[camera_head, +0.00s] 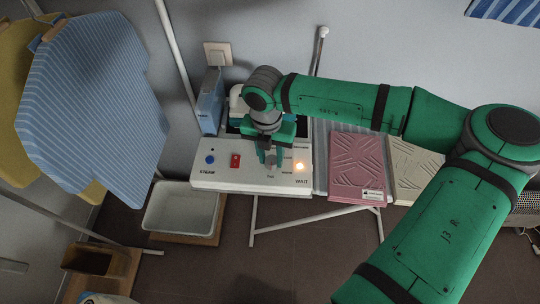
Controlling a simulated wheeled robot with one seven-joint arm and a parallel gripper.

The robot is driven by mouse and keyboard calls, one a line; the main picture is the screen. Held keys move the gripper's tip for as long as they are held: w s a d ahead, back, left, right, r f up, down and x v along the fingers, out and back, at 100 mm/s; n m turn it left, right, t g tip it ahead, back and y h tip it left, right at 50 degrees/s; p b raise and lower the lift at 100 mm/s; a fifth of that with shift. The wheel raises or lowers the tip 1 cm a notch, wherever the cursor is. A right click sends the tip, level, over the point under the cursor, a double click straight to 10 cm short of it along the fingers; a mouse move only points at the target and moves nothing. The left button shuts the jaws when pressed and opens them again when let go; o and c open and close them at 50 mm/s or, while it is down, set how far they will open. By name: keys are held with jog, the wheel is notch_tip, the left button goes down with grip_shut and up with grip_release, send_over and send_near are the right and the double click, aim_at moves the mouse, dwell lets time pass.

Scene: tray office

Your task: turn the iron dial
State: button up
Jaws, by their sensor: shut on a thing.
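The iron station (215,178) is a white box on an ironing board, seen in the head view. My gripper (270,156) points down at the panel and is shut on the dial. The fingers cover part of the dial, so its exact setting cannot be read.
A pink patterned box (357,165) and a cream one (415,168) lie to the right. A blue carton (211,101) stands behind the station at left. A white basin (181,210) sits lower left.

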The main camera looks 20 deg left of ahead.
aim_at(269, 160)
jog(key=shift+s, duration=0.15)
jog(key=o, duration=1)
jog(key=shift+o, duration=0.2)
notch_tip(269, 160, up, 11)
jog(key=shift+a+f, duration=0.15)
jog(key=shift+a, duration=0.15)
